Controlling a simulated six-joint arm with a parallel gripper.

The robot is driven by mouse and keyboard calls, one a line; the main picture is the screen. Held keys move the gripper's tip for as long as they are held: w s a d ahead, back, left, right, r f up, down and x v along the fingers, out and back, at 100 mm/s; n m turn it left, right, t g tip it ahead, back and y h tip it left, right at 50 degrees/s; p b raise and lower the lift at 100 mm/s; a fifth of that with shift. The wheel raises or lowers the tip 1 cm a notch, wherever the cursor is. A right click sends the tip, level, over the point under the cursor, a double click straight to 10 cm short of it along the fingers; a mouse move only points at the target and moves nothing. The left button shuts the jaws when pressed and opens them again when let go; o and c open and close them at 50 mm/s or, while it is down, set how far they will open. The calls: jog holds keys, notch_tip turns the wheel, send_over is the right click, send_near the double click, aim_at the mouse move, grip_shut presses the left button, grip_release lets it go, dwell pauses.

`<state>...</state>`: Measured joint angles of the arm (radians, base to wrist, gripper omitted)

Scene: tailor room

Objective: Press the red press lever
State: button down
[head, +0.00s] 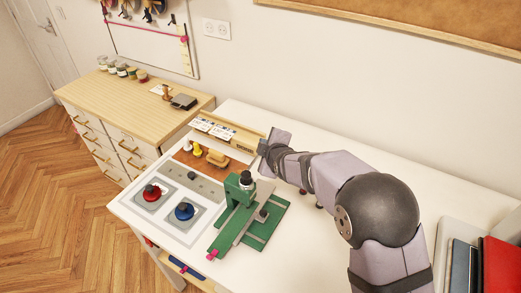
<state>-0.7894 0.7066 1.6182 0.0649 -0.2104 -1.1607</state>
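A red round knob with a dark top (152,193) sits on a pale square plate at the left of the white table. A matching blue knob (184,211) is to its right. A green press-like device (240,200) stands right of them, with a dark knob and pale collar on top and a pinkish-red tip (212,255) at its front. I cannot tell which red part is the press lever. My arm reaches in from the right, and its wrist end (272,143) is above and behind the green device. My gripper's fingers cannot be made out, and what they hold is hidden.
Behind the knobs are a grey strip, a brown board with yellow pieces (216,158) and a wooden card rack (225,133). Small dark and red items (318,207) show partly beneath my arm. Books (500,265) stand at the right. A wooden drawer cabinet (140,110) is at left.

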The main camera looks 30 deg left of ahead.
jog(key=shift+w+f+b, duration=0.5)
jog(key=shift+f+b, duration=0.2)
jog(key=shift+b, duration=0.1)
jog(key=s+d+r, duration=0.5)
jog(key=r, duration=0.6)
jog(key=shift+s+d, duration=0.2)
dwell(0.9)
